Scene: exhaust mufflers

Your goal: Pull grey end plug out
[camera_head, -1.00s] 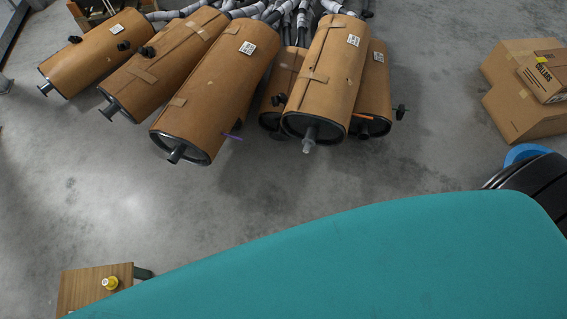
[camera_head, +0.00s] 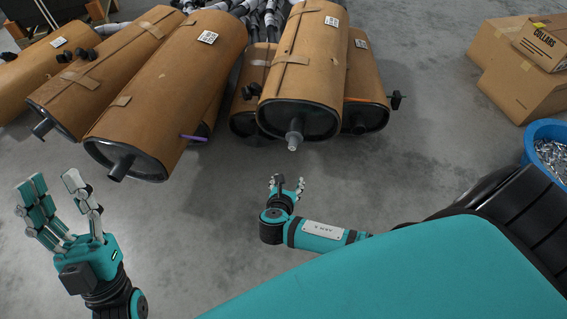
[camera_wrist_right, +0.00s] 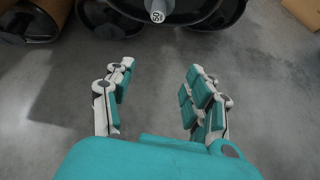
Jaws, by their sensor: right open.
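The light grey end plug (camera_head: 294,142) sits in the end pipe of the brown-wrapped muffler (camera_head: 305,75) at the centre and points toward me. It also shows at the top of the right wrist view (camera_wrist_right: 157,10), with a printed mark on its end face. My right gripper (camera_head: 287,182) is open and empty, below and in front of the plug, apart from it. In the right wrist view its fingers (camera_wrist_right: 160,75) are spread with bare floor between them. My left gripper (camera_head: 54,185) is open and empty at the lower left, away from the plug.
Other wrapped mufflers (camera_head: 180,85) lie on both sides, with dark end pipes and side knobs sticking out. A purple piece (camera_head: 195,138) pokes out from one. Cardboard boxes (camera_head: 515,80) and a blue tub (camera_head: 548,128) stand at the right. The floor in front is clear.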

